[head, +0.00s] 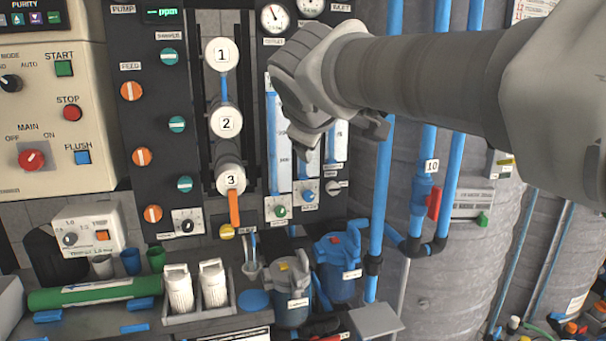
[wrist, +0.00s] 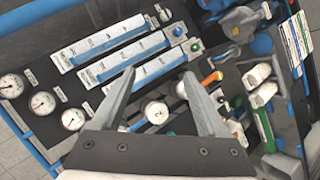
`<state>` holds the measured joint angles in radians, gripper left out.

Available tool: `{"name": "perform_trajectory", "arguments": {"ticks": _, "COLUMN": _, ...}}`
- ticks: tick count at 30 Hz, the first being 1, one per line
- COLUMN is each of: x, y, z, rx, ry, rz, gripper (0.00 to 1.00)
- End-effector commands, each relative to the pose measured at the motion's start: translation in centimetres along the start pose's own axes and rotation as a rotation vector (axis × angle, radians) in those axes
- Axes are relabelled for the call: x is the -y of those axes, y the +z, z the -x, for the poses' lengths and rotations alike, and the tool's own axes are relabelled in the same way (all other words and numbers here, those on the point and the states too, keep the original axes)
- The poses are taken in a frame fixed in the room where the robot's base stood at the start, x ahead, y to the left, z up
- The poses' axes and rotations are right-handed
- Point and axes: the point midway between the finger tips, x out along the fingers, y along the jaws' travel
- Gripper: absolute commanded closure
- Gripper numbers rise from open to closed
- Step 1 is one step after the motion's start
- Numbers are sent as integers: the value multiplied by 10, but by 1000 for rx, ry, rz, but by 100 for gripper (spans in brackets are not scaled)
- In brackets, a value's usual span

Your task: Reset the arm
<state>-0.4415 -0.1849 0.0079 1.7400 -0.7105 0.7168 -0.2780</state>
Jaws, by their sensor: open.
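My arm reaches in from the right in the head view. My gripper (head: 338,132) hangs in front of the osmosis rack panel (head: 145,65), near the blue flow tubes. In the wrist view my gripper (wrist: 160,95) has its two fingers spread apart with nothing between them. Beyond the fingers lie the flow tubes (wrist: 115,45) and the white numbered cylinders. The arm hides part of the panel and the pipes behind it in the head view.
A control box (head: 45,100) stands at left. Lidded jugs (head: 292,295) and white bottles (head: 180,290) stand on the shelf below. Blue vertical pipes (head: 380,190) and grey tanks (head: 480,180) are close behind my arm. Pressure gauges (wrist: 42,103) show in the wrist view.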

Motion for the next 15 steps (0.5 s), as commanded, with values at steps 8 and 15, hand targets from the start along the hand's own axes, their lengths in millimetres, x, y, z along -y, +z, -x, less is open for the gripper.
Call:
{"name": "perform_trajectory", "arguments": {"ticks": 8, "x": 95, "y": 169, "z": 46, "rx": 267, "ry": -202, "rz": -524, "gripper": 24}}
{"name": "perform_trajectory", "arguments": {"ticks": 15, "x": 191, "y": 245, "z": 85, "rx": 433, "ry": -319, "rz": -913, "gripper": 24}}
